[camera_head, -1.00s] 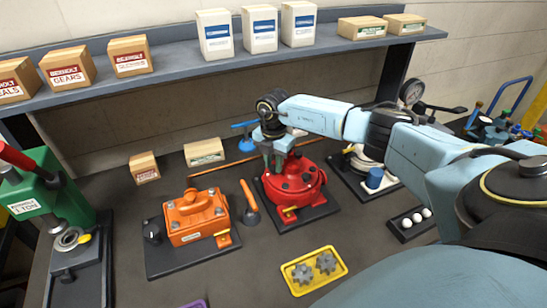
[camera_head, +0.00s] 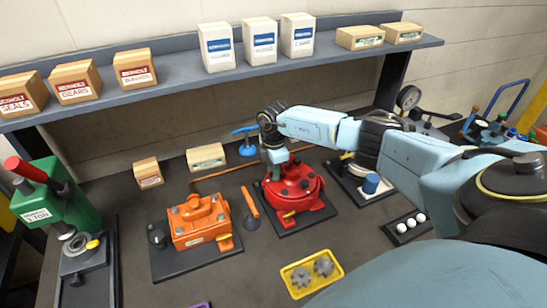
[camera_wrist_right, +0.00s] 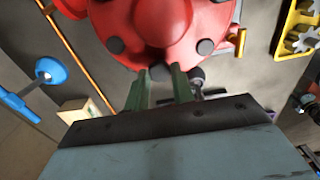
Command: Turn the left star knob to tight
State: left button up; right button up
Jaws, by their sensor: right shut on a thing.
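The red round motor housing (camera_head: 291,189) stands on a dark base plate in the middle of the bench, with several dark knobs or bolt heads on it. My right gripper (camera_head: 277,170) reaches down to its back left side. In the right wrist view, the green fingers of my right gripper (camera_wrist_right: 158,88) point at the edge of the red housing (camera_wrist_right: 160,25). They are shut on a small dark knob (camera_wrist_right: 160,71) at that edge. The knob's star shape and any tightness marking cannot be made out. My left gripper is not in view.
An orange motor (camera_head: 200,219) stands left of the red one, with an orange-handled tool (camera_head: 251,203) between them. A yellow tray (camera_head: 312,273) with gears lies in front. A green press (camera_head: 58,200) stands far left. A shelf (camera_head: 190,75) with boxes runs behind.

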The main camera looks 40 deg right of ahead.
jog(key=shift+w+r, duration=0.2)
jog(key=shift+r, duration=0.1)
jog(key=o, duration=0.6)
jog(key=shift+o, duration=0.5)
jog(key=shift+s+f, duration=0.1)
jog(key=shift+s, duration=0.05)
notch_tip(320, 180, up, 14)
jog(key=b, duration=0.2)
jog(key=shift+f, duration=0.25)
